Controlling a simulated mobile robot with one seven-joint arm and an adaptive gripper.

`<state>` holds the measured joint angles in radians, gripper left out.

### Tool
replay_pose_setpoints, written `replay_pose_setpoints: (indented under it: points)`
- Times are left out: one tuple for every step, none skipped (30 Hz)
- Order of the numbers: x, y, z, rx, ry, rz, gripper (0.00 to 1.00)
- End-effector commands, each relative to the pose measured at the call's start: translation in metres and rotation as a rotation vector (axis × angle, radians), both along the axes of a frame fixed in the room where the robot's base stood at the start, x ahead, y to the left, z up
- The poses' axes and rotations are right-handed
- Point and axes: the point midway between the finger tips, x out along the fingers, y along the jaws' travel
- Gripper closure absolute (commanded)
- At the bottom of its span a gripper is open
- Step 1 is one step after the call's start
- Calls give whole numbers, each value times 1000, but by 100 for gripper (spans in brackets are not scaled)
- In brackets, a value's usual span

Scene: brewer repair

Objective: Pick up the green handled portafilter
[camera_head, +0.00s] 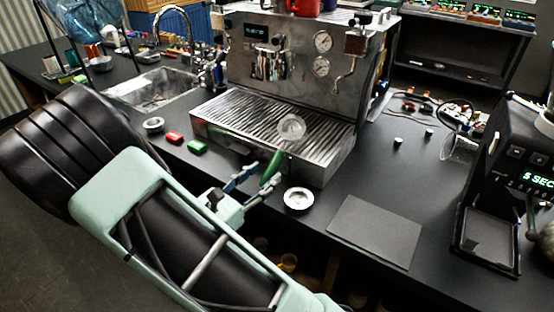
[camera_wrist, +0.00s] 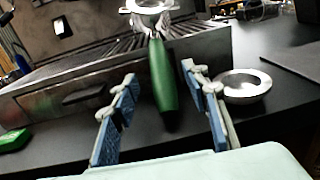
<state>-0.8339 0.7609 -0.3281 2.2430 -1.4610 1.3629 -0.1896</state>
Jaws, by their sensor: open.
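The green handled portafilter (camera_head: 271,164) rests at the front of the espresso machine's drip tray, its metal basket (camera_head: 291,127) on the grate and its green handle pointing toward me over the front edge. In the wrist view the green handle (camera_wrist: 162,78) lies between the two blue-padded fingers of my gripper (camera_wrist: 162,116), with gaps on both sides. My gripper also shows in the head view (camera_head: 254,184), close to the handle's end. It is open and empty. The metal basket (camera_wrist: 152,14) is beyond the fingertips at the top of the wrist view.
The espresso machine (camera_head: 300,60) stands behind the drip tray (camera_head: 225,109). A round metal dish (camera_head: 298,199) sits right of my gripper. A green block (camera_head: 197,147) and a red block (camera_head: 174,137) lie left. A dark mat (camera_head: 375,231) and grinder (camera_head: 500,190) are at right.

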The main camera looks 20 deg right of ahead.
Motion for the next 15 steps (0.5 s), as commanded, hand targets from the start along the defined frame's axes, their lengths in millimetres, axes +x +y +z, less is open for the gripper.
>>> replay_pose_setpoints:
  points:
    - [2,-5,1,-1,-1,-3,58]
    - [4,-9,1,-1,-1,-3,58]
    - [6,-15,1,0,0,-5,58]
    - [9,-19,1,-1,-1,-5,58]
    - [11,-24,1,-1,0,-4,58]
    - [14,-29,1,-1,0,-5,58]
    - [16,-33,1,-1,1,-4,58]
    - [18,-36,1,-1,1,-4,58]
    - [20,-39,1,-1,-1,-3,58]
    - [22,-41,1,-1,-1,-2,58]
    - [23,-42,1,-1,-1,-2,58]
    - [23,-44,1,0,0,-1,58]
    - [24,-44,1,0,0,-1,58]
    - [24,-44,1,0,0,-1,58]
    - [24,-44,1,0,0,-1,58]
